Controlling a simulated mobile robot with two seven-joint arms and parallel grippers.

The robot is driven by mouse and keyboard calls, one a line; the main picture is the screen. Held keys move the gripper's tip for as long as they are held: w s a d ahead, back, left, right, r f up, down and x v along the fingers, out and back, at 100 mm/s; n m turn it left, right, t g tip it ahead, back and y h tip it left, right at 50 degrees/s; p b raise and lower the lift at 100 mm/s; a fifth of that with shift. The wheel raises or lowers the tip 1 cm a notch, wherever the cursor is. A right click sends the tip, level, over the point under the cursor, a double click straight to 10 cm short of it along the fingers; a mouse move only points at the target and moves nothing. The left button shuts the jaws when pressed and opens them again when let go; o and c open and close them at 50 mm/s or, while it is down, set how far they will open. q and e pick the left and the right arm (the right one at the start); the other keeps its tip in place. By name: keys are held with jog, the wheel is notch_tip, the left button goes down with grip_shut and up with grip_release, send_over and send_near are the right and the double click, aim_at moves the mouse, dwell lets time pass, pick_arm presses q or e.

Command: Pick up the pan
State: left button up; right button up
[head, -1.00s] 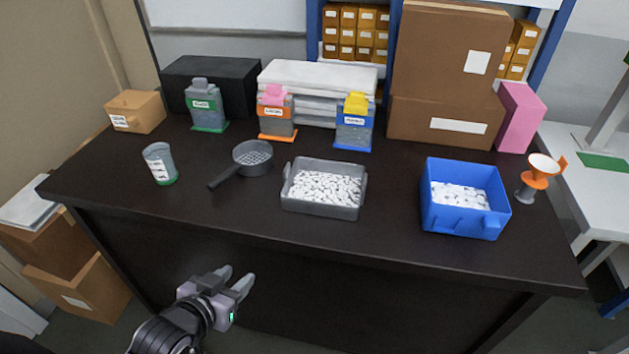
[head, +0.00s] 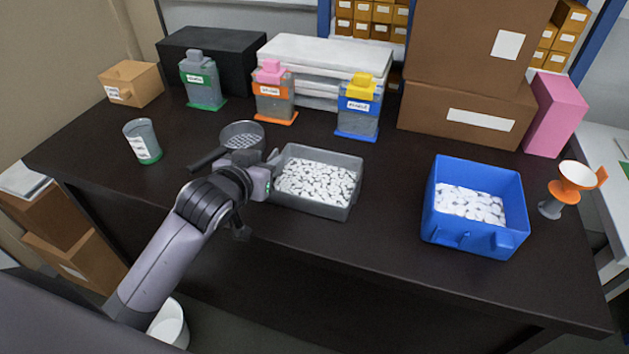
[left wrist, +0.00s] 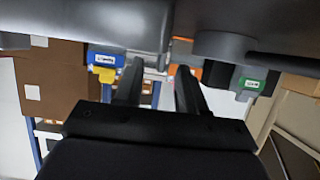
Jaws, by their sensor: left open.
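The pan (head: 243,134) is a small dark grey pan with a mesh-like bottom. It stands on the dark table, with its handle (head: 205,160) pointing to the front left. My left gripper (head: 270,158) is open and empty, just in front of the pan and by the left end of the grey tray. It partly covers the pan's front edge in the head view. In the left wrist view, which is upside down, the open fingers (left wrist: 158,78) show with nothing between them. A dark round shape with a bar, likely the pan (left wrist: 225,44), lies beside them. My right gripper is not in view.
A grey tray (head: 350,190) of white pieces sits close right of the gripper. A blue bin (head: 470,238) stands further right, near an orange-and-white funnel (head: 577,180). A clear cup (head: 142,140) is left of the pan. Several lidded containers and boxes line the back.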

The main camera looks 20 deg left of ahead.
pick_arm(q)
jog(key=shift+x, duration=0.95)
jog(key=shift+w+f, duration=0.1)
jog(key=shift+w, duration=0.05)
grip_shut()
jog(key=shift+r, duration=0.5)
notch_tip(320, 180, up, 19)
jog(key=p, duration=0.3)
jog(key=shift+p, duration=0.3)
